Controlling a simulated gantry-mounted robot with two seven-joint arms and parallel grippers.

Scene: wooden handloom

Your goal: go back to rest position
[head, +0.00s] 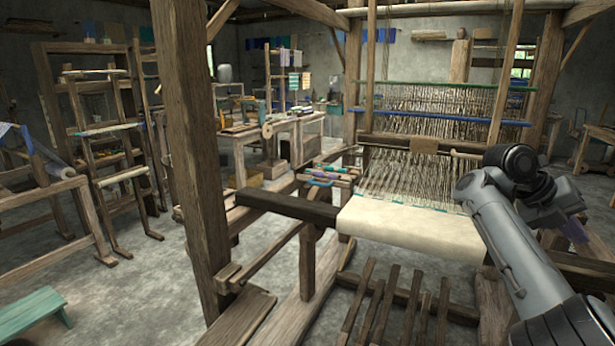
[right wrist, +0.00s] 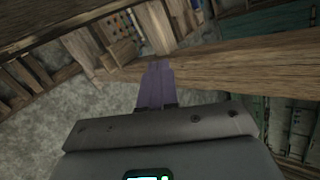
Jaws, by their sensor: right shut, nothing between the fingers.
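My right arm (head: 510,220) reaches in from the lower right in the head view, with its wrist bent to the right of the loom's cloth. My right gripper (head: 577,232) is partly hidden behind the wrist in the head view. In the right wrist view its two purple fingers (right wrist: 155,85) are together with nothing between them. They are in front of a wooden beam (right wrist: 240,68); I cannot tell whether they touch it. My left gripper is in neither view. The wooden handloom (head: 400,150) carries white cloth (head: 410,222) on its front roller.
A thick wooden post (head: 190,140) stands left of the loom. Several treadles (head: 385,305) lie below the cloth. A small rack with coloured shuttles (head: 325,178) is beside the cloth at its left. A teal bench (head: 30,312) stands at lower left, with open floor to its right.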

